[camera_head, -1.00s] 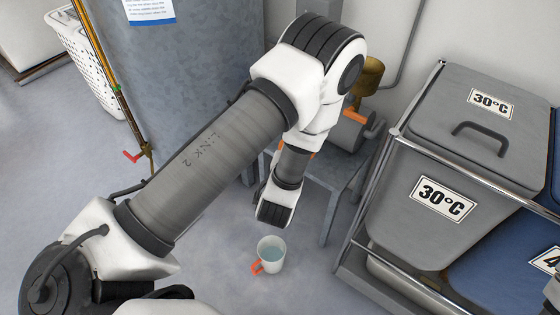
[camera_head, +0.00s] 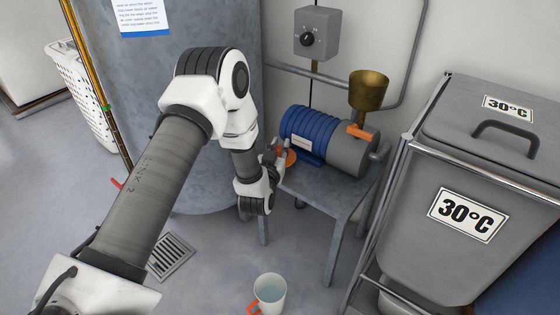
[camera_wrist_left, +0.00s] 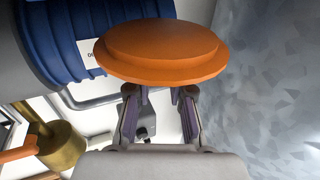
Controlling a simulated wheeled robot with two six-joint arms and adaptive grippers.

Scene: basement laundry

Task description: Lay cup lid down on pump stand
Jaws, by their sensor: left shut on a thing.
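The cup lid is an orange disc (camera_head: 288,158) by the left end of the pump stand, beside the blue pump motor. In the left wrist view the lid (camera_wrist_left: 157,50) shows large, with a stepped edge. My left gripper (camera_head: 277,152) is shut on it; the fingers (camera_wrist_left: 160,95) reach its near side. The pump stand (camera_head: 325,193) is a grey metal table with bare top along its front. I cannot tell whether the lid touches the stand. A pale cup (camera_head: 271,287) with an orange handle stands on the floor, holding clear liquid. My right gripper is out of view.
The blue and grey pump (camera_head: 310,135) with a brass funnel (camera_head: 369,90) fills the back of the stand. A large grey tank (camera_head: 205,75) stands left of it. A bin labelled 30°C (camera_head: 425,165) in a rail frame stands right.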

